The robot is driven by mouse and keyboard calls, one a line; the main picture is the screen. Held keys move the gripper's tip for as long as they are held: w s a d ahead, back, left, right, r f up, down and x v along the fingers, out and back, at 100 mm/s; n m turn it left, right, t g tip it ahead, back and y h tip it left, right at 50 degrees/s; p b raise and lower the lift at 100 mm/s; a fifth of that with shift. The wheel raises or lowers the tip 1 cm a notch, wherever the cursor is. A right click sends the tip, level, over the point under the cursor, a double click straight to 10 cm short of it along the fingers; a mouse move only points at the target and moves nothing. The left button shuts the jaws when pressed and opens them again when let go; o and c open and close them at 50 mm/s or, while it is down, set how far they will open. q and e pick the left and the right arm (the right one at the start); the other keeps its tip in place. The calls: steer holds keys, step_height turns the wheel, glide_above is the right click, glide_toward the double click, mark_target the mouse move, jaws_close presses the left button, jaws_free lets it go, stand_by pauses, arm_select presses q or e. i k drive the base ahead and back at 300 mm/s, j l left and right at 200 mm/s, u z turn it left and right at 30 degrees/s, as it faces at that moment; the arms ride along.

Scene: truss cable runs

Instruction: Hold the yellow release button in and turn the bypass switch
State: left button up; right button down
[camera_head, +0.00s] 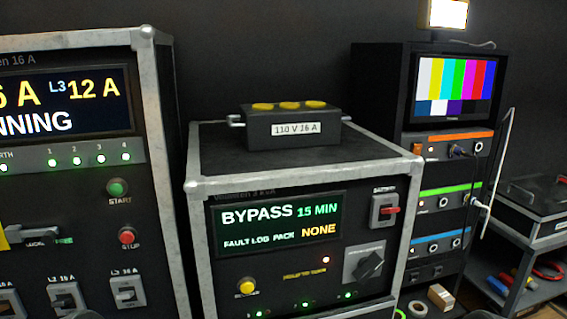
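The yellow release button (247,286) sits at the lower left of the front panel of the middle cabinet (194,225). It stands out from the panel and nothing touches it. The bypass switch (369,265) is a dark rotary knob on a grey plate at the panel's lower right, its grip slanting up to the right. The display (278,223) above them reads "BYPASS 15 MIN" and "FAULT LOG PACK NONE". A small red-orange light glows between button and knob.
A black box marked "110 V 16 A" (291,127) lies on the middle cabinet. A red-handled battery switch (384,210) is above the knob. A taller cabinet (155,110) stands at left. A rack with a colour-bar screen (455,88) and a tool shelf (533,300) are at right.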

mark_target(246, 287)
steer(key=i+l+u, duration=0.15)
steer(key=l, duration=0.2)
steer(key=i+l+u, duration=0.2)
steer(key=l, duration=0.2)
steer(key=l+u, duration=0.15)
steer(key=l, duration=0.25)
